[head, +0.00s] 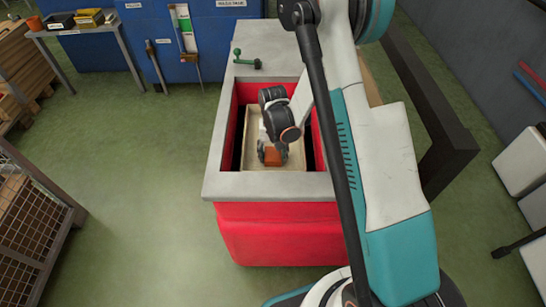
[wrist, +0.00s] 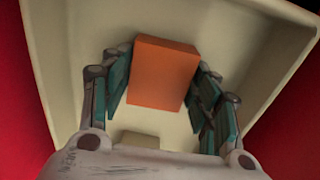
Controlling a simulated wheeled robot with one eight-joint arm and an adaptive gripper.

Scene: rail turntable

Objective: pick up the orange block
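The orange block (wrist: 163,72) lies in a cream tray (wrist: 55,65) and sits between the fingers of my gripper (wrist: 165,85) in the wrist view. A finger with teal pads stands on each side of it. A narrow gap shows beside the block on the left, while on the right the pad is very close and I cannot tell whether it touches. The fingers look spread, not closed on it. In the head view, my gripper (head: 271,153) is down inside the tray (head: 291,158), around the orange block (head: 272,158).
The tray sits in a red bin (head: 275,230) with a grey rim (head: 225,187) close around the arm. A pale block (wrist: 138,139) shows below the gripper in the wrist view. A green handle (head: 247,61) stands on the rim's far end.

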